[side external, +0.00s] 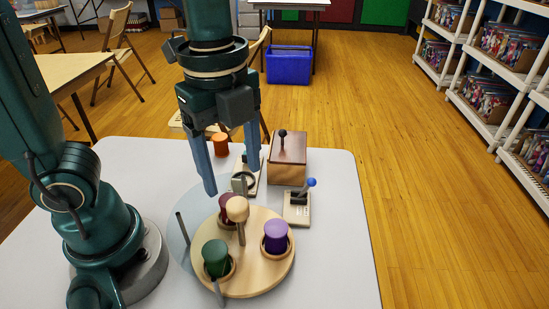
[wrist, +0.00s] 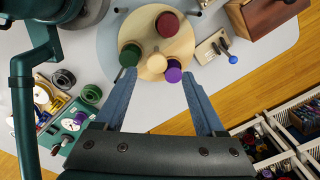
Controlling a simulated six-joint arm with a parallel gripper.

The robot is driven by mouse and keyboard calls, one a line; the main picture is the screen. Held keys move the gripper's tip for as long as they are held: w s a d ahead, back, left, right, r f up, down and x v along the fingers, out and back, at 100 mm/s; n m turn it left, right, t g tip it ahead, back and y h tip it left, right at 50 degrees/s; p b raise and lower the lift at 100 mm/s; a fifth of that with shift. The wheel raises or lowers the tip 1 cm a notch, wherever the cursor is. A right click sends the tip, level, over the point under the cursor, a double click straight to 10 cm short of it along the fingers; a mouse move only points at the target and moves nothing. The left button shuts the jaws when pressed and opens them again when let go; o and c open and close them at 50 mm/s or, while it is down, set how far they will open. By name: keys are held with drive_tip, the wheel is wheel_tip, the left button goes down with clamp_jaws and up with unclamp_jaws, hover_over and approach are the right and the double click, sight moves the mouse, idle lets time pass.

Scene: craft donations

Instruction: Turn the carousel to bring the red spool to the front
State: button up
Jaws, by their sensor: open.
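The carousel (side external: 255,276) is a round pale wooden disc on the white table, with a round cream knob (side external: 237,208) on a post at its middle. A dark red spool (side external: 227,216) stands on its far side, partly hidden behind the knob. A green spool (side external: 216,257) is at the near left and a purple spool (side external: 275,237) at the right. In the wrist view, the red spool (wrist: 167,25) is at the top of the disc. My gripper (side external: 230,178) is open and empty above the carousel's far side; its fingers (wrist: 157,76) straddle the disc's lower part in the wrist view.
A blue-knobbed lever (side external: 310,184) stands right of the carousel, with a wooden box (side external: 287,158) behind it. An orange spool (side external: 220,144) stands farther back. A thin dark rod (side external: 183,228) rises at the disc's left. The table's right front is clear.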

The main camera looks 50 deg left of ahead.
sight(237, 203)
drive_tip(key=shift+s+d+f, duration=0.1)
drive_tip(key=shift+d+f, duration=0.15)
drive_tip(key=shift+f, duration=2.65)
drive_tip(key=shift+c, duration=0.4)
clamp_jaws()
